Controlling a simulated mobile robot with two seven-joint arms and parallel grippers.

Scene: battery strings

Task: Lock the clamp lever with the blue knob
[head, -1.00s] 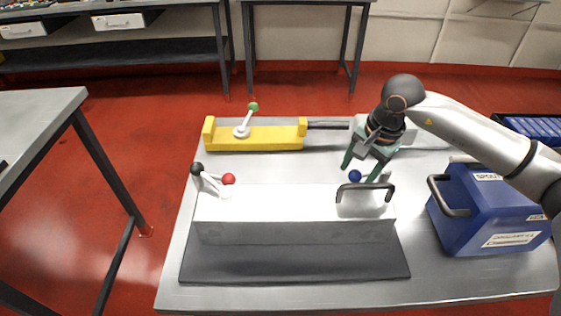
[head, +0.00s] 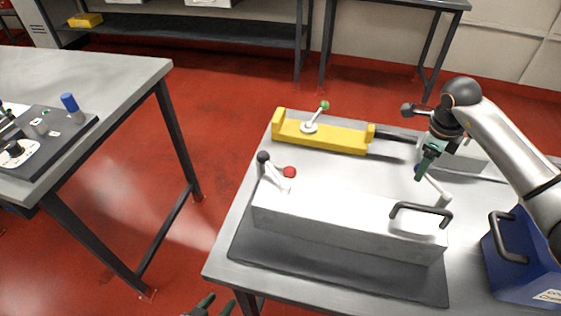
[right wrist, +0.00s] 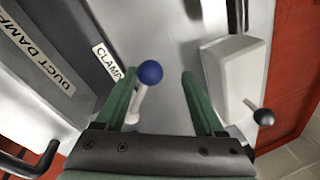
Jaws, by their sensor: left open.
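The blue knob (head: 418,169) tops a pale clamp lever (head: 434,187) at the right end of the white box (head: 345,222). The lever leans away from the box's black handle. My right gripper (head: 428,163) is at the knob and partly covers it. In the right wrist view, the blue knob (right wrist: 150,72) shows near the fingertips, closer to the left finger. The fingers are apart, with a clear gap to the right finger. I cannot tell whether the left finger touches it. My left gripper (head: 212,304) is open and empty at the bottom edge, partly cut off.
Levers with black (head: 263,157) and red (head: 289,172) knobs stand at the box's left end. A yellow fixture (head: 320,136) with a green-knobbed lever lies behind. A blue case (head: 520,258) stands right. Another table (head: 110,68) is at left, with floor between.

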